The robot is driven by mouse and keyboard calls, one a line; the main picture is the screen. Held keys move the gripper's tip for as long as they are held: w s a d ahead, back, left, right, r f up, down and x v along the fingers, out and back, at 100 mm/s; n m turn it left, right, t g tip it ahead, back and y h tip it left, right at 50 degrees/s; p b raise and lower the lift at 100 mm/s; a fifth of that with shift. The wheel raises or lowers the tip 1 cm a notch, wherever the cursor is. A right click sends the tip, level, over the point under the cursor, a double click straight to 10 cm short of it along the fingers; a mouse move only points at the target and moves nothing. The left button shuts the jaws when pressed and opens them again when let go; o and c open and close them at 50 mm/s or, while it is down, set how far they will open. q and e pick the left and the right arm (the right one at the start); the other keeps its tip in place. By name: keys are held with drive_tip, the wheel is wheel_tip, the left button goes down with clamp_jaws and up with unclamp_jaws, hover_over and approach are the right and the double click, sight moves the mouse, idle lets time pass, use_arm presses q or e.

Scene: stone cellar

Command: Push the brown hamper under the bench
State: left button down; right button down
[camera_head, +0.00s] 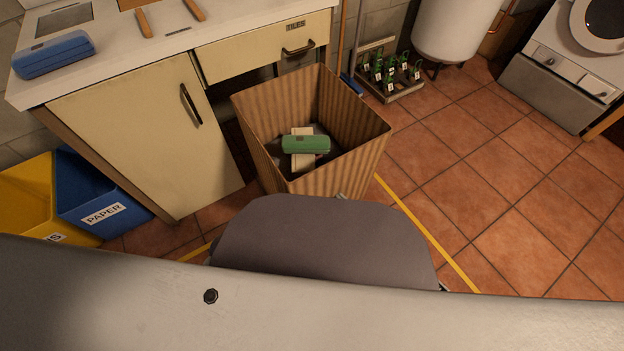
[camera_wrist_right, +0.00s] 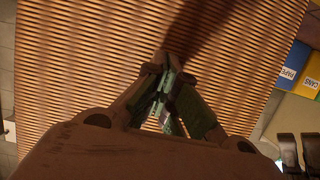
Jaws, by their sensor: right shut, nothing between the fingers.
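The brown hamper (camera_head: 360,165) is a ribbed, open-topped box standing on the tiles in front of the gap under the bench's drawer. The bench (camera_head: 230,32) has a pale worktop, a door and a drawer. Inside the hamper lie a green case (camera_head: 305,144) and cream pieces. My right gripper (camera_head: 342,196) barely shows at the hamper's near side; the rest is hidden behind my body. In the right wrist view its fingers (camera_wrist_right: 171,62) are shut and empty, close to the hamper's ribbed wall (camera_wrist_right: 90,65); I cannot tell whether they touch.
Yellow floor tape (camera_head: 430,238) runs near the hamper's right. A blue paper bin (camera_head: 85,180) and a yellow bin (camera_head: 25,195) stand at left. A bottle crate (camera_head: 390,92) and a blue-headed broom (camera_head: 351,84) are behind the hamper. Floor at right is clear.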

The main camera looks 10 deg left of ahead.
drive_tip(key=shift+w+r, duration=0.1)
drive_tip(key=shift+a, duration=0.1)
drive_tip(key=shift+w+a, duration=0.55)
drive_tip(key=shift+w, duration=0.2)
drive_tip(key=shift+w+a, duration=0.55)
drive_tip(key=shift+w, duration=0.15)
drive_tip(key=shift+w+a+b, duration=0.35)
drive_tip(key=shift+w+a, duration=0.4)
drive_tip(key=shift+w, duration=0.25)
